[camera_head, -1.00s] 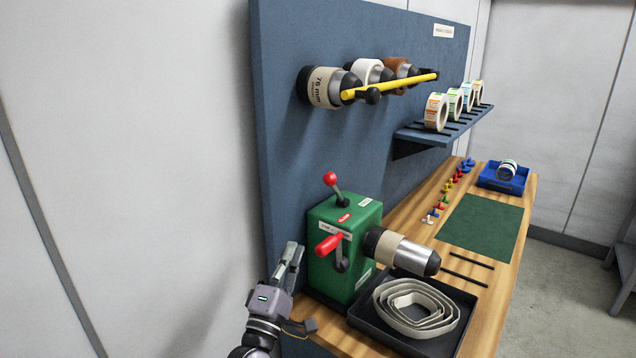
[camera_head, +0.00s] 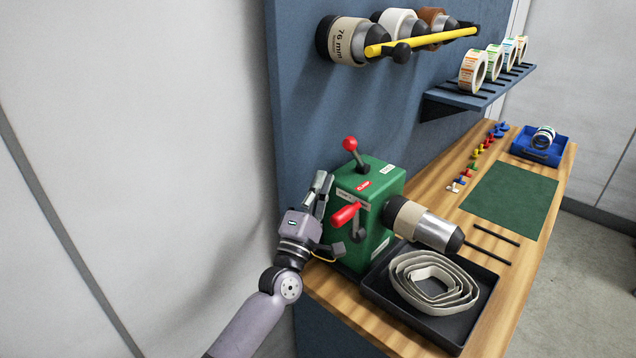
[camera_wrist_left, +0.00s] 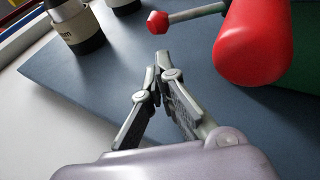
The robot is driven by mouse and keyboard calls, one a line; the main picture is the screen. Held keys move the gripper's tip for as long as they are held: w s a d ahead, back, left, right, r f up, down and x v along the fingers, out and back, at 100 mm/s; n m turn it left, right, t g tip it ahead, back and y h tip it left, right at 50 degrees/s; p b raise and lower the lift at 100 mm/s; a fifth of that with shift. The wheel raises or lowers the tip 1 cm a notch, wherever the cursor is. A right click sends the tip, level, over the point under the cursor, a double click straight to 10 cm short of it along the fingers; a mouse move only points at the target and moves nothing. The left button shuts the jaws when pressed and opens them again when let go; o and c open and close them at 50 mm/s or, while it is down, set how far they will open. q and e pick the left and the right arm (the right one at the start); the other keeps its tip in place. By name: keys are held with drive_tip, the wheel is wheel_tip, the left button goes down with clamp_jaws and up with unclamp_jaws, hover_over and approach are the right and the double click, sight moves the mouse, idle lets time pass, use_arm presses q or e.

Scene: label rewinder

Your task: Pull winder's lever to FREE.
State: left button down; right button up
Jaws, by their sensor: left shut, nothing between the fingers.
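The green winder (camera_head: 380,182) stands at the bench's near end. A lever with a red ball knob (camera_head: 350,144) rises from its top and leans left. A red label, seemingly reading CLAMP, lies near its base. A second red handle (camera_head: 345,214) sticks out from the front. My left gripper (camera_head: 325,182) is shut and empty, just left of the winder's upper part and below the ball knob. In the left wrist view, the fingertips (camera_wrist_left: 157,62) point up below the red knob (camera_wrist_left: 158,22), apart from it. The big red handle (camera_wrist_left: 254,42) is close, upper right. My right gripper is not in view.
A roll core sits on the winder's spindle (camera_head: 432,230). A black tray (camera_head: 375,285) with pale loops stands in front of it. The blue panel (camera_head: 300,110) rises behind, with cores and a yellow bar (camera_head: 420,40) above. Free space is at the left.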

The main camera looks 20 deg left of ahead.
sight(357, 156)
use_arm(q)
drive_tip(key=p+x, duration=0.1)
drive_tip(key=x, duration=0.5)
drive_tip(key=shift+w+r, duration=0.15)
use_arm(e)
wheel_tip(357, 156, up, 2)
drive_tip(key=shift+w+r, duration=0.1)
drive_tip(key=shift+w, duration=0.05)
use_arm(q)
drive_tip(key=shift+p, duration=0.3)
